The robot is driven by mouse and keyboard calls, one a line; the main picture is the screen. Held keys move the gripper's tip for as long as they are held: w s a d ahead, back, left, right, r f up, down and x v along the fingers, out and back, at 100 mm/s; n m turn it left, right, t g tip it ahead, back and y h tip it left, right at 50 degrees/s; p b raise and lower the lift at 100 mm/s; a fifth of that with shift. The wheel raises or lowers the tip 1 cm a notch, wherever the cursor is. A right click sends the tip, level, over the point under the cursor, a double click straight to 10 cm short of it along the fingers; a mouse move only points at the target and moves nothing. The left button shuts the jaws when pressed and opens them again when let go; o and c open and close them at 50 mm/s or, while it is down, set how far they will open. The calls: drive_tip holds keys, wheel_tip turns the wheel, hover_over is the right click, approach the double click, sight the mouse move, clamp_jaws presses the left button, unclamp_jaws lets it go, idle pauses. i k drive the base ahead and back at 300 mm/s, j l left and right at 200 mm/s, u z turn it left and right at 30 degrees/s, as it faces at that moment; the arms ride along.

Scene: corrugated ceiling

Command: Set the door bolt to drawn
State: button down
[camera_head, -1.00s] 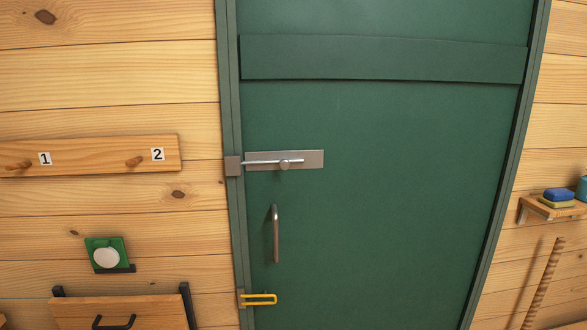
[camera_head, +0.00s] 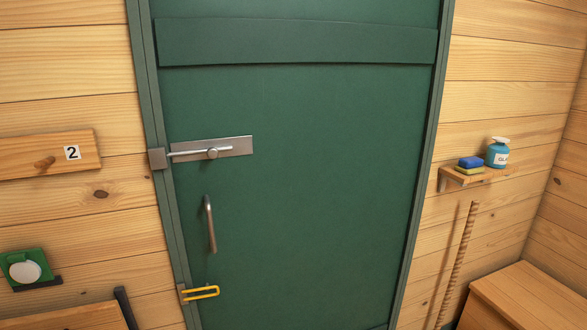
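The door bolt (camera_head: 212,152) is a grey metal plate with a thin silver rod and a round knob, fixed at the left edge of the green door (camera_head: 300,190). The rod lies level along the plate and its left end reaches the square keeper (camera_head: 157,158) on the door frame. The knob sits near the middle of the plate. I cannot tell exactly how deep the rod sits in the keeper. My gripper is not in view.
A vertical metal handle (camera_head: 210,224) and a yellow latch (camera_head: 201,292) are below the bolt. A small shelf (camera_head: 478,177) holds a sponge and a blue bottle (camera_head: 498,153) at right. A wooden chest (camera_head: 530,295) stands lower right. Number 2 peg board (camera_head: 60,165) is at left.

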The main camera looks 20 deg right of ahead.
sight(212, 153)
drive_tip(key=i+l, duration=0.1)
drive_tip(key=l, duration=0.3)
drive_tip(key=i+l, duration=0.1)
drive_tip(key=l, duration=0.3)
drive_tip(key=i+l, duration=0.1)
drive_tip(key=l, duration=0.35)
drive_tip(key=i+l, duration=0.1)
drive_tip(key=l, duration=0.3)
drive_tip(key=i+u, duration=0.05)
